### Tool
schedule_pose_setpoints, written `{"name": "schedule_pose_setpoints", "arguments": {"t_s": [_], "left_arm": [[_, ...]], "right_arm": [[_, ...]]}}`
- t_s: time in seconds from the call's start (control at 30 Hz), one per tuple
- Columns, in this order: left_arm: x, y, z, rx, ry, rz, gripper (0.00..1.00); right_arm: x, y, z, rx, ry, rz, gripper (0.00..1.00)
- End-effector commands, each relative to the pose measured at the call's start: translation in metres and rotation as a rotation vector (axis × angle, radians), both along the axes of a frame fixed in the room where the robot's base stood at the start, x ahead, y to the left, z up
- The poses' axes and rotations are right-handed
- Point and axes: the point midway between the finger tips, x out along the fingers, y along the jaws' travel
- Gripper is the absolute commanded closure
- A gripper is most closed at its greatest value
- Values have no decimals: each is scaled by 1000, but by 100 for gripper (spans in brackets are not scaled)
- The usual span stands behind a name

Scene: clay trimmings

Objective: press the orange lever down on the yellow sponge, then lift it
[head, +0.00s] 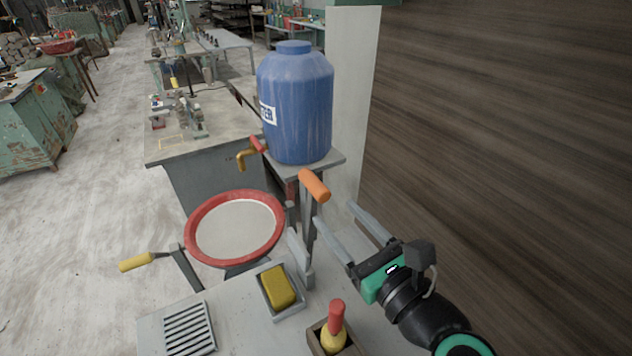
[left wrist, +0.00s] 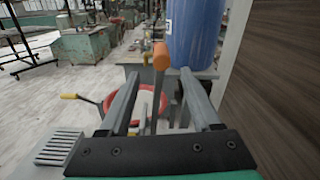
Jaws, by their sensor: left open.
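The orange lever handle (head: 314,185) stands raised on a grey stem beyond the sponge. It also shows in the left wrist view (left wrist: 161,56), with its stem seen between my fingers. The yellow sponge (head: 278,286) lies in a grey tray (head: 299,310) on the bench, with nothing pressed on it. My left gripper (head: 335,212) is open and empty, its fingers pointing toward the lever from the right. In the left wrist view its fingers (left wrist: 160,73) flank the stem in the picture; I cannot tell if they touch it. My right gripper is not in view.
A blue water barrel (head: 296,105) with a tap stands behind the lever. A red-rimmed basin (head: 277,240) and a yellow-handled crank (head: 136,262) are left. A wooden box (head: 354,348) holds a red-and-yellow object (head: 335,325). A slotted grate (head: 189,332) lies left of the sponge. A wall rises right.

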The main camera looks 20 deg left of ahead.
Motion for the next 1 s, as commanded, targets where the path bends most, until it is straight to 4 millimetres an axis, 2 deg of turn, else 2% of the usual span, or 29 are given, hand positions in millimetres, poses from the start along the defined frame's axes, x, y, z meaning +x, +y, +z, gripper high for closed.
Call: {"name": "schedule_pose_setpoints", "arguments": {"t_s": [0.3,0.5,0.87,1.0], "left_arm": [[46,50,-2,0,0,6,36],[69,73,-1,0,-1,4,36],[75,78,0,1,-1,1,36],[75,78,0,1,-1,1,61]], "right_arm": [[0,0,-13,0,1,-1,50],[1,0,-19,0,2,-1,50],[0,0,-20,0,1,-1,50],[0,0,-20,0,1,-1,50]]}}
